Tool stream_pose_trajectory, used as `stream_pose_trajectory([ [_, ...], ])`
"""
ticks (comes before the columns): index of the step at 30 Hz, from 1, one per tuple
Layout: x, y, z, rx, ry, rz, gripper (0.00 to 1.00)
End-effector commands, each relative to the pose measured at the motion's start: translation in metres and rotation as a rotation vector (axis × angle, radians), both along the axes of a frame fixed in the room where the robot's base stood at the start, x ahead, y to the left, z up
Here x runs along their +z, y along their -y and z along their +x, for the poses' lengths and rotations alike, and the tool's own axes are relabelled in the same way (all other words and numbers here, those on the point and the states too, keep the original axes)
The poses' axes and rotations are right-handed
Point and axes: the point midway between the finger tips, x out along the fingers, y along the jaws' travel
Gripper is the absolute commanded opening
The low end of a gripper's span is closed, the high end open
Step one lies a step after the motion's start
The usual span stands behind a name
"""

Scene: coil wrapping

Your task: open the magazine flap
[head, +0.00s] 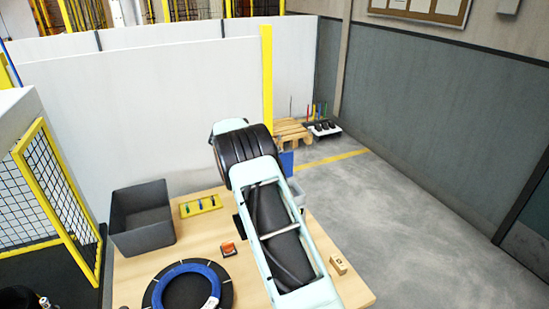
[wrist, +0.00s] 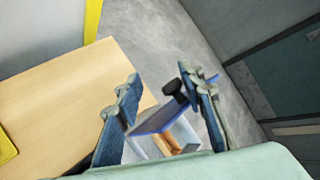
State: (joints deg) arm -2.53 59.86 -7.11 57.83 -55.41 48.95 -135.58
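My gripper (wrist: 160,78) shows in the wrist view, its two blue-grey fingers wide apart. In the head view it is hidden behind my arm. A blue flap (wrist: 158,119) with a black knob (wrist: 171,87) shows between the fingers, the knob nearer the right finger. I cannot tell whether either finger touches it. Below the flap is the pale magazine (wrist: 188,146) with an orange-brown part inside. In the head view the blue flap (head: 287,161) and the pale magazine (head: 297,190) show partly behind my arm, at the table's far right edge. The flap's exact angle is unclear.
The wooden table (head: 340,291) holds a grey bin (head: 140,240), a yellow tool tray (head: 201,206), an orange-topped object (head: 228,249), a blue coil (head: 213,278) and a small wooden block (head: 339,265). Open floor lies to the right. A pallet (head: 291,130) stands behind.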

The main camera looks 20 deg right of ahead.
Motion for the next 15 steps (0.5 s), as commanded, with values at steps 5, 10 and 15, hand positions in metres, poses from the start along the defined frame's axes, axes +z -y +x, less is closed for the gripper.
stream_pose_trajectory([
  [5, 0.026, -0.036, -0.012, 0.013, 0.006, 0.008, 0.33],
  [10, 0.044, -0.055, -0.024, 0.009, 0.005, 0.006, 0.33],
  [15, 0.053, -0.065, -0.031, 0.007, 0.003, 0.005, 0.33],
])
